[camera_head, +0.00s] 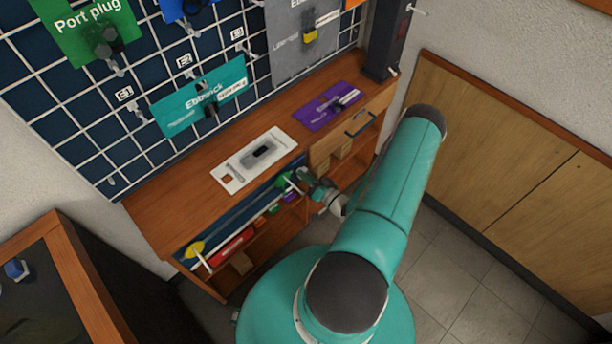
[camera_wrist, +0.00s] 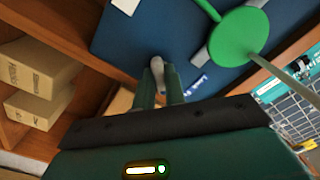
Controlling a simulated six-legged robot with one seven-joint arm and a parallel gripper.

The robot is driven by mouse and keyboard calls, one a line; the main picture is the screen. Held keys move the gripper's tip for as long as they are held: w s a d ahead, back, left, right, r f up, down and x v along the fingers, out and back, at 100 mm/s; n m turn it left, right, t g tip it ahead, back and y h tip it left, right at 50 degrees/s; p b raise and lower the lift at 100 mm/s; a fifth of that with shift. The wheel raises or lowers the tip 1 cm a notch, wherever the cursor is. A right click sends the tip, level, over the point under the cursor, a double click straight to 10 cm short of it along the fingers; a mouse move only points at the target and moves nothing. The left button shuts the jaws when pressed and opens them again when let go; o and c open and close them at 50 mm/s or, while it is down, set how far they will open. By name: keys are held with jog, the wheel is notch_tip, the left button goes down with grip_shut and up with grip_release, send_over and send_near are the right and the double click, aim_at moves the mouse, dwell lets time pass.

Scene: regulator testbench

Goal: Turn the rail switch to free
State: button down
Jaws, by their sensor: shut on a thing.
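My gripper (camera_head: 303,178) reaches the front of the wooden bench, beside the green disc. In the wrist view, my gripper (camera_wrist: 162,88) has its two green fingers shut on a small pale grey knob (camera_wrist: 157,66) in front of a dark blue panel. This knob may be the rail switch, but I cannot read its marking or tell its setting. A small white and blue label (camera_wrist: 197,84) lies just right of the fingers. In the head view the knob is hidden by my gripper.
A large green disc on a rod (camera_wrist: 240,36) is close to the right of my fingers. Cardboard boxes (camera_wrist: 38,70) sit on the left shelf. A yellow disc (camera_head: 195,249) and a red bar (camera_head: 232,247) are along the bench front. A drawer handle (camera_head: 360,124) is at right.

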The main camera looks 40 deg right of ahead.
jog(key=shift+m, duration=0.5)
jog(key=c, duration=1.5)
grip_release()
jog(key=shift+o, duration=0.2)
jog(key=shift+s, duration=0.15)
jog(key=s, duration=1.3)
jog(key=shift+s+d, duration=0.2)
jog(key=shift+s, duration=0.1)
